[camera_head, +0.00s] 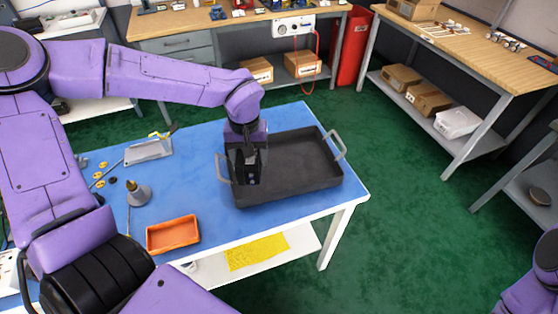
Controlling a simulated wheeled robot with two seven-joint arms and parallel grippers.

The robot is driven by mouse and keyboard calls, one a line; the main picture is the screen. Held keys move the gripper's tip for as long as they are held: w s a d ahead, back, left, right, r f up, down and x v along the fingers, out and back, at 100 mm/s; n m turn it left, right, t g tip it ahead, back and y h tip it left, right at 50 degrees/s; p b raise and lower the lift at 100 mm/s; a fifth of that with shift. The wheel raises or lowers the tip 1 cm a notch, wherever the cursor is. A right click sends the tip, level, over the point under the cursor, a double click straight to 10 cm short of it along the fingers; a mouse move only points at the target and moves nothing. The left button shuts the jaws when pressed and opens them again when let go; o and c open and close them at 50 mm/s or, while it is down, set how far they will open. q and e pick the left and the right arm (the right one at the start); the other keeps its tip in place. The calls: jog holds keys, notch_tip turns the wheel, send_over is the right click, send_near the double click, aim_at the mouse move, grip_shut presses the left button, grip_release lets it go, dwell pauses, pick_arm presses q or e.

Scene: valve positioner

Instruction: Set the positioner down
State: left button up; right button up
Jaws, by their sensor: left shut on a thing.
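My left gripper (249,172) points down over the left part of a dark grey tray (305,188) on the blue-topped table. It is shut on a dark thing between its fingers, which I take to be the positioner. The fingers and the dark tray behind make its outline hard to tell. I cannot tell whether it touches the tray floor. The tray has a grey handle at each end; the left handle is close beside the gripper. My right gripper is not in view; only a bit of purple right arm shows at the lower right.
An orange bin (173,234) sits at the blue table's front. Left of the tray are a grey cone-shaped piece (139,194), small yellow parts (100,175) and a metal block (149,150). A yellow cloth (257,251) lies on the lower shelf. Wooden benches stand behind and right.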

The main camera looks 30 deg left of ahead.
pick_arm(q)
jog(key=s+a+n+p, duration=0.1)
jog(key=s+a+n, duration=0.2)
jog(key=s+n, duration=0.15)
jog(key=w+b, duration=0.2)
jog(key=w+f+b, duration=0.1)
jog(key=shift+w+d+f+m+b, duration=0.1)
jog(key=shift+w+f+m+b, duration=0.15)
jog(key=shift+w+b, duration=0.15)
jog(key=w, duration=0.1)
jog(key=w+f, duration=0.1)
jog(key=w, duration=0.2)
jog(key=shift+w+d+f+p, duration=0.1)
jog(key=shift+w+f+p, duration=0.2)
jog(key=shift+f, duration=0.1)
send_over(264, 171)
notch_tip(264, 171, down, 6)
jog(key=shift+f+p, duration=0.1)
jog(key=shift+p, duration=0.25)
notch_tip(264, 171, down, 2)
jog(key=shift+f+p, duration=0.15)
jog(key=shift+p, duration=0.5)
jog(key=shift+f, duration=0.3)
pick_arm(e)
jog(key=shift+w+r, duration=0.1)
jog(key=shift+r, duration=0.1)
pick_arm(q)
jog(key=shift+f, duration=0.1)
